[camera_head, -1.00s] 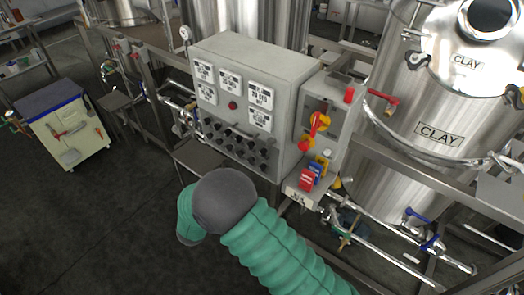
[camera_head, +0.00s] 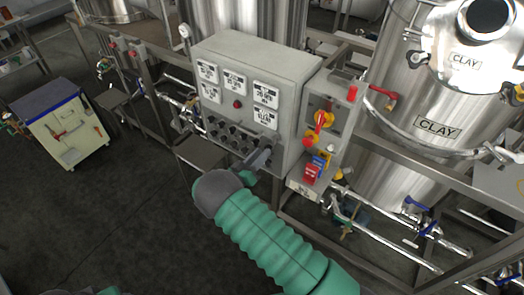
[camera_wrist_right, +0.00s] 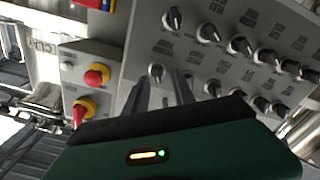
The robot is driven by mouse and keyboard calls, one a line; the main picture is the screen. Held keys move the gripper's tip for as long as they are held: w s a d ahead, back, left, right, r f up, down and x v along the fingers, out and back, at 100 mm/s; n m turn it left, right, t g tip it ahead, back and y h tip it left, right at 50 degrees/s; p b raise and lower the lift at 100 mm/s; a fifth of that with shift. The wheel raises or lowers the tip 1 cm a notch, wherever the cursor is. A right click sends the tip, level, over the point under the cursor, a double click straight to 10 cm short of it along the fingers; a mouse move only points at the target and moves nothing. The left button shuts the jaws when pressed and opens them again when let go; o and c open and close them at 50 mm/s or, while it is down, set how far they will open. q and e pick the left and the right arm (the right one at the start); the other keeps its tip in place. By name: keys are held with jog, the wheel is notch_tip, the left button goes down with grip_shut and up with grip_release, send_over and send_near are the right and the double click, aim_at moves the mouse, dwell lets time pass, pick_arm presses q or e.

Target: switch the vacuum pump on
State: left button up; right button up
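The grey control panel (camera_head: 250,95) stands at the centre of the head view, with rows of black rotary knobs on its lower face. My right gripper (camera_head: 262,158) is at the panel's lower right, in front of the knobs. In the right wrist view my right gripper (camera_wrist_right: 160,86) has its two fingers apart, pointing at the panel. One rotary knob (camera_wrist_right: 156,72) shows between the fingertips; whether they touch it, I cannot tell. The labels are too small to read, so I cannot tell which knob is the vacuum pump's. My left gripper is out of view.
Beside the panel, a smaller box (camera_head: 325,120) carries red and yellow switches, which also show in the right wrist view (camera_wrist_right: 97,76). Other knobs (camera_wrist_right: 208,34) sit close to my fingers. A steel tank (camera_head: 437,125) marked CLAY and pipes stand right. Open floor lies left.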

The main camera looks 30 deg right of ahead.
jog(key=shift+w+d+f, duration=0.1)
jog(key=shift+d, duration=0.5)
jog(key=shift+w+d+f, duration=0.1)
jog(key=shift+d, duration=0.55)
jog(key=shift+c, duration=1.9)
jog(key=shift+a, duration=0.2)
grip_shut()
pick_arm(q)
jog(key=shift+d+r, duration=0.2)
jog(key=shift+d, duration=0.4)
